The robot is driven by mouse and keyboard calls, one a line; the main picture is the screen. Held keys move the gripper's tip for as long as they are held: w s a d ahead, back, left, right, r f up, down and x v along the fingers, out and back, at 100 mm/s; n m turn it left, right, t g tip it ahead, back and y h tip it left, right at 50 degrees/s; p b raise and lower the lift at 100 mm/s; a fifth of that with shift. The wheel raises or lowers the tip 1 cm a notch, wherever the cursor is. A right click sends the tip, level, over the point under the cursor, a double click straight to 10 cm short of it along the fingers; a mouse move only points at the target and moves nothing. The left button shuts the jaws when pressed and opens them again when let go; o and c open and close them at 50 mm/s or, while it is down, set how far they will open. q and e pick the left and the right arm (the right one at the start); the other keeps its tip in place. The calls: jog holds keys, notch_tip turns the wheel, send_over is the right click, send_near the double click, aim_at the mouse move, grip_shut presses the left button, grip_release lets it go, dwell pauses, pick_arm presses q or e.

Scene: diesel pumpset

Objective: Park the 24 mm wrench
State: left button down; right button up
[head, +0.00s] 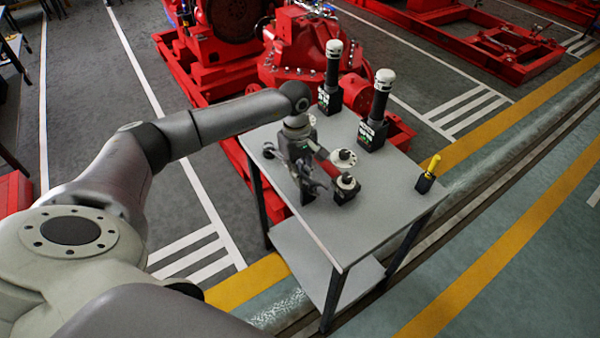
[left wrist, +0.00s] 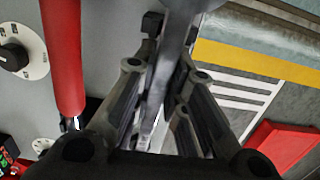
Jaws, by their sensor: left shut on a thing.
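My left gripper (head: 306,186) is over the near left part of the grey table in the head view. In the left wrist view its fingers (left wrist: 158,85) are closed on a grey metal bar (left wrist: 178,35), which I take to be the 24 mm wrench. The bar runs up out of the top of that view. In the head view the arm and fingers hide most of it, and its size mark cannot be read. I cannot tell whether it touches anything below. My right gripper is not in view.
The grey table (head: 380,220) carries two tall black tools with white caps (head: 333,70) (head: 382,90) at the back. White discs (head: 343,158) (head: 347,182) and a red bar (left wrist: 62,60) are close beside my gripper. A yellow-handled tool (head: 432,164) stands at right. The table's front right is clear.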

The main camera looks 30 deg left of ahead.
pick_arm(q)
jog(key=shift+f+b, duration=0.8)
jog(key=shift+f, duration=0.15)
jog(key=c, duration=1.5)
grip_release()
jog(key=shift+o, duration=0.6)
jog(key=r, duration=0.8)
jog(key=a+r, duration=0.1)
jog(key=r, duration=0.3)
jog(key=shift+w, duration=0.25)
jog(key=shift+s, duration=0.1)
